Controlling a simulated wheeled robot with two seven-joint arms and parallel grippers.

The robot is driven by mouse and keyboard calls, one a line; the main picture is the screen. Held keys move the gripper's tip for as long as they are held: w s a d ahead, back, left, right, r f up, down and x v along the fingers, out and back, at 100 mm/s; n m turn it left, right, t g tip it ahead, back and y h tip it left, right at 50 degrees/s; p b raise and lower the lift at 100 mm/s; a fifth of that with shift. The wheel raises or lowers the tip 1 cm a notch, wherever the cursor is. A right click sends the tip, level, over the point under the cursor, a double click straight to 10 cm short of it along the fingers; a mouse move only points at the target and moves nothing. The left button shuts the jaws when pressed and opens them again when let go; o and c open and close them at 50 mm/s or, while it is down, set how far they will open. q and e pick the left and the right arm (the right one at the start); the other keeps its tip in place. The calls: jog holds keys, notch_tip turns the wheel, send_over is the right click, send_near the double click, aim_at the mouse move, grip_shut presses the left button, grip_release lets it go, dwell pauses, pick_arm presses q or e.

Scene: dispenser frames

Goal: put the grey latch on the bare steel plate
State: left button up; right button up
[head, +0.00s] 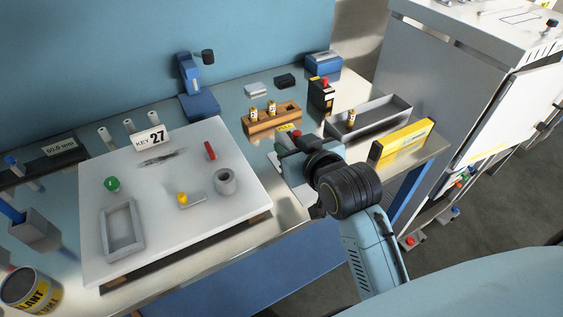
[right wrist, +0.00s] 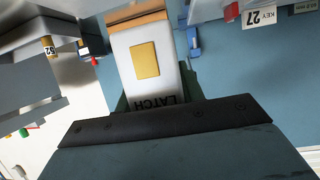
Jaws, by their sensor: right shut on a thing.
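My right gripper (head: 293,148) is above the right part of the bench and hides most of what it grips in the head view. In the right wrist view it is shut on a pale grey block, the latch (right wrist: 168,78), with a yellow square on its face and the upside-down word LATCH near the jaws. An orange-brown edge lies at the block's far end. A pale flat plate (head: 299,190) shows partly below the gripper in the head view; I cannot tell whether it is the bare steel plate. My left gripper is out of view.
A white board (head: 170,235) with small parts and a KEY 27 sign (head: 150,139) lies to the left. A wooden block (head: 262,124) with labelled pegs, a grey tray (head: 385,117) and a yellow box (head: 408,140) stand near the gripper. A white cabinet (head: 436,75) is at right.

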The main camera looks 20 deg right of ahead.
jog(key=shift+n+y, duration=0.4)
jog(key=shift+n, duration=0.1)
jog(key=w+p, duration=0.1)
jog(key=w+d+p, duration=0.1)
jog(key=w+d+r+p, duration=0.1)
jog(key=shift+w, duration=0.35)
jog(key=w+d+f+p, duration=0.1)
jog(key=d+f, duration=0.1)
jog(key=w+d+f+p, duration=0.1)
jog(key=d+f, duration=0.1)
jog(key=w+d+f+p, duration=0.1)
jog(key=w+d+f, duration=0.1)
jog(key=shift+f, duration=2.1)
jog(key=shift+a, duration=0.1)
jog(key=shift+f+b, duration=0.2)
jog(key=shift+b, duration=0.15)
jog(key=o, duration=1.2)
jog(key=shift+c, duration=0.2)
